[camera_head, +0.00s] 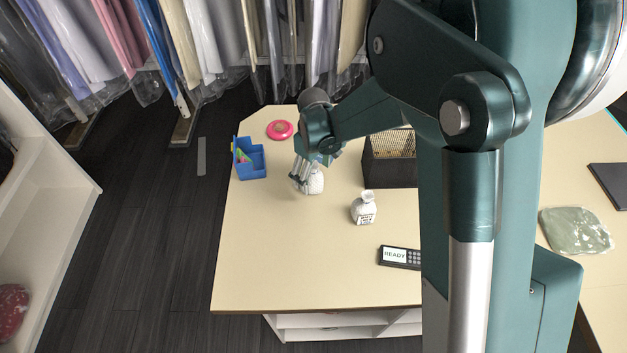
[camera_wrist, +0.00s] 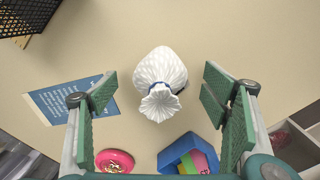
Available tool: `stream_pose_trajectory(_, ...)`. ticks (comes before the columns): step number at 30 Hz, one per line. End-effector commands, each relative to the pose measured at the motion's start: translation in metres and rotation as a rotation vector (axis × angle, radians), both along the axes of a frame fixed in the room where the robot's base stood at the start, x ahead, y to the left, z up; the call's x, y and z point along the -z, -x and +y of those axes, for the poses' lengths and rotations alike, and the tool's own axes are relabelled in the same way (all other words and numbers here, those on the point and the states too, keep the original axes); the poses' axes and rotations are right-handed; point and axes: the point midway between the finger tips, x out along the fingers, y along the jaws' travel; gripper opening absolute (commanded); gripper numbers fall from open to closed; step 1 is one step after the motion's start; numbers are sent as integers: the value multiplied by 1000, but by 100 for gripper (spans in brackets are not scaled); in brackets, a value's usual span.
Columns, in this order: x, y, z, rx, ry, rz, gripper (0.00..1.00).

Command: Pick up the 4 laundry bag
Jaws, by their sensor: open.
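A white laundry bag with a gathered, tied neck stands on the cream table; in the wrist view the bag (camera_wrist: 162,80) lies between and beyond my finger pads, with no number visible. In the head view this bag (camera_head: 315,183) is partly hidden by my gripper (camera_head: 302,178). My gripper, also in the wrist view (camera_wrist: 160,100), is open and empty, its fingers spread to both sides of the bag.
A blue bin (camera_head: 249,159) with coloured items and a pink round dish (camera_head: 280,130) stand at the far left of the table (camera_head: 270,260). A black mesh basket (camera_head: 389,170) stands right of the bags. A "READY" keypad (camera_head: 399,257) lies in front. The table's left front is clear.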

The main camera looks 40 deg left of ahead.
Motion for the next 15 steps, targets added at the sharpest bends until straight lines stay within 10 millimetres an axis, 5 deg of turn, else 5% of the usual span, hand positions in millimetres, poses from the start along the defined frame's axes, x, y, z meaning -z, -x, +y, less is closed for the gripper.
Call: stream_pose_trajectory(15,31,0,1,0,0,0,74)
